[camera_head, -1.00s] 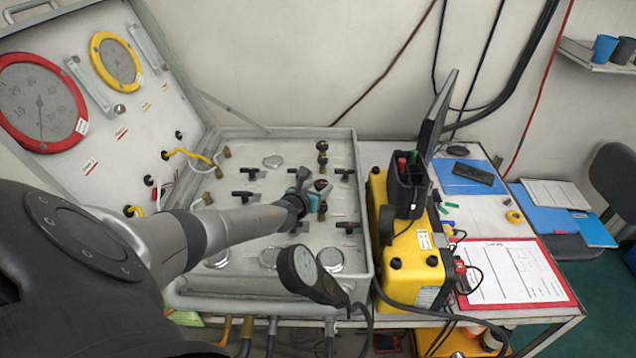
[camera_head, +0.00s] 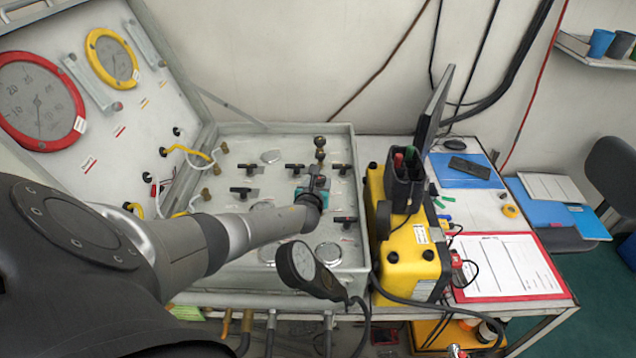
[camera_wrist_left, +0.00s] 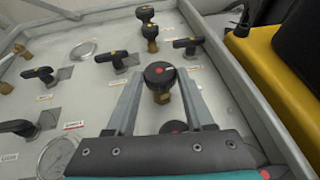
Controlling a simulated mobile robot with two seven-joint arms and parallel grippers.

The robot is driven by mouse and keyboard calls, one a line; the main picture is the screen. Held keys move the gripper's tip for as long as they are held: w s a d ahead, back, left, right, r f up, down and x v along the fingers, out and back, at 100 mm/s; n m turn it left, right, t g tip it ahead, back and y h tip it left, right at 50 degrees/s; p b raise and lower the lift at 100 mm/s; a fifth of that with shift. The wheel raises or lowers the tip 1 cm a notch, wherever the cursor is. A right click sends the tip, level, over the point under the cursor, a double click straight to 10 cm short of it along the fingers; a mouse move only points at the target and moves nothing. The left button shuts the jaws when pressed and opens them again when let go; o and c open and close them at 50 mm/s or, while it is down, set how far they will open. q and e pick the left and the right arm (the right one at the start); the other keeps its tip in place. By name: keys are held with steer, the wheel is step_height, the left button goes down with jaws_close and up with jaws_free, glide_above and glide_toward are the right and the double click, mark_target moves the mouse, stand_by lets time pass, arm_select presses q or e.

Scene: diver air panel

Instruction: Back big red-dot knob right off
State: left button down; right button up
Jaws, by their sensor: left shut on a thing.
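The back big red-dot knob (camera_wrist_left: 160,74) is a round black knob with a red dot and a white mark, on a brass stem, in the left wrist view. My left gripper (camera_wrist_left: 159,82) has its two grey fingers on either side of this knob and is shut on it. A second red-dot knob (camera_wrist_left: 173,127) sits nearer the palm, partly hidden by the gripper body. In the head view my left gripper (camera_head: 312,190) is over the right part of the grey panel (camera_head: 344,262), largely hiding the knobs there. My right gripper is not in view.
Black T-handles (camera_head: 294,168) and brass-stemmed knobs (camera_head: 320,147) stand close around the gripper. A yellow case (camera_head: 414,257) stands just right of the panel. The open lid with gauges (camera_head: 36,98) is at left.

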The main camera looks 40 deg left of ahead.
arm_select(q)
steer(key=shift+s, duration=0.1)
steer(key=c, duration=0.6)
jaws_free()
steer(key=shift+o, duration=1.4)
steer(key=shift+s, duration=0.15)
steer(key=shift+o, duration=0.2)
steer(key=shift+r, duration=0.1)
step_height(320, 180, up, 20)
